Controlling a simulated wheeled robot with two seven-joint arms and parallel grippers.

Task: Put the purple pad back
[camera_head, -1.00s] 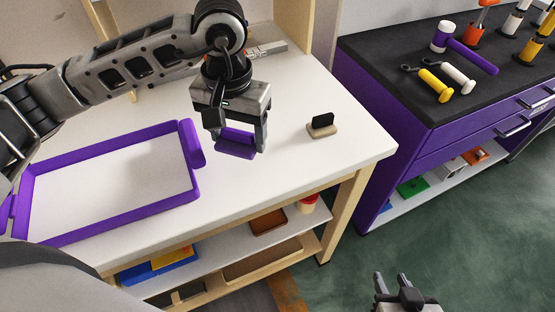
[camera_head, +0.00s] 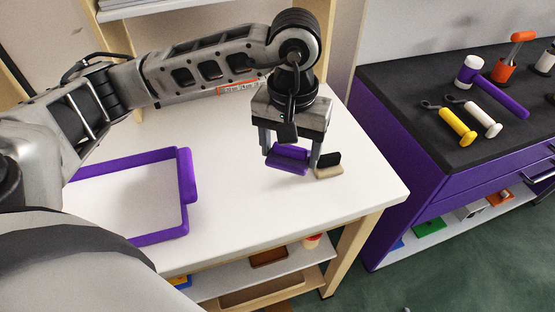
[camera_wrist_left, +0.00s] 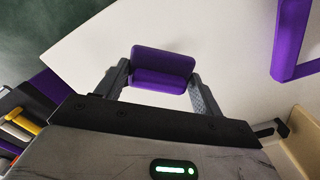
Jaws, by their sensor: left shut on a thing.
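The purple pad (camera_head: 287,158) is a small block held between the fingers of my left gripper (camera_head: 289,150), above the white table near its right end. The pad also shows in the left wrist view (camera_wrist_left: 162,70), with a finger of the left gripper (camera_wrist_left: 160,84) at each end. A small beige stand with a black upright piece (camera_head: 328,166) is on the table just right of the pad in the head view. Whether the pad touches it or the table I cannot tell. My right gripper is out of the head view.
A purple-rimmed tray (camera_head: 187,176) lies on the left of the white table (camera_head: 330,200). To the right, a purple cabinet with a black top (camera_head: 410,95) holds several tools, among them a purple-handled mallet (camera_head: 497,90). The table's front right is clear.

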